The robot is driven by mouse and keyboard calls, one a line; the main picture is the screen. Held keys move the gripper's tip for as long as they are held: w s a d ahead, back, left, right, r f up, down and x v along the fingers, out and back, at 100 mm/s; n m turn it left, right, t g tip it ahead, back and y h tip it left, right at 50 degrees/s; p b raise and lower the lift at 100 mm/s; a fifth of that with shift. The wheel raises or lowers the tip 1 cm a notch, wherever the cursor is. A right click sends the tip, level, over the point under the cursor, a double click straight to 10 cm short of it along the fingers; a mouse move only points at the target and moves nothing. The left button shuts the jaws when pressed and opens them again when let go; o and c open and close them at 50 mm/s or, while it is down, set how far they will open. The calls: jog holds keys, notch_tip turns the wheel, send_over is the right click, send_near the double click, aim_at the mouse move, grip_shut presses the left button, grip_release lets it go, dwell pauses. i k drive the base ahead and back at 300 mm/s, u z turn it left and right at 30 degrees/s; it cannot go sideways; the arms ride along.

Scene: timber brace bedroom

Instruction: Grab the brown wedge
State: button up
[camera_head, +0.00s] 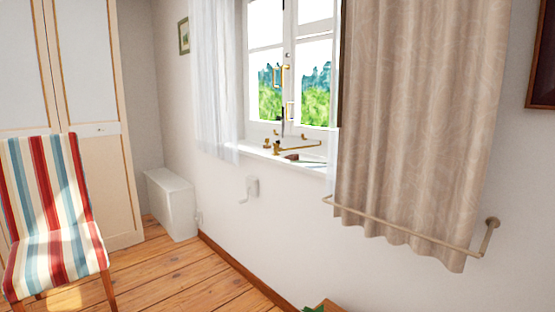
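A small dark reddish-brown piece (291,157) lies on the white windowsill (262,150) below the window. It may be the brown wedge, but it is too small here to make out its shape clearly. Brass-coloured window fittings (277,147) are close beside it. My gripper is not in view.
A beige curtain (420,110) hangs right of the sill, with a metal rail (400,233) across its lower part. A sheer white curtain (215,80) hangs left. A striped chair (50,215) and a white box-like unit (172,203) stand left. Wooden floor (185,275) is clear between.

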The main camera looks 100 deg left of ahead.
aim_at(296, 157)
jog(key=u, duration=3.3)
jog(key=i, duration=1)
jog(key=u, duration=0.05)
jog(key=k, duration=0.35)
jog(key=u, duration=1.1)
jog(key=i, duration=2)
jog(key=z, duration=0.3)
jog(key=i, duration=1)
jog(key=z, duration=1.3)
jog(key=i, duration=0.65)
jog(key=z, duration=0.45)
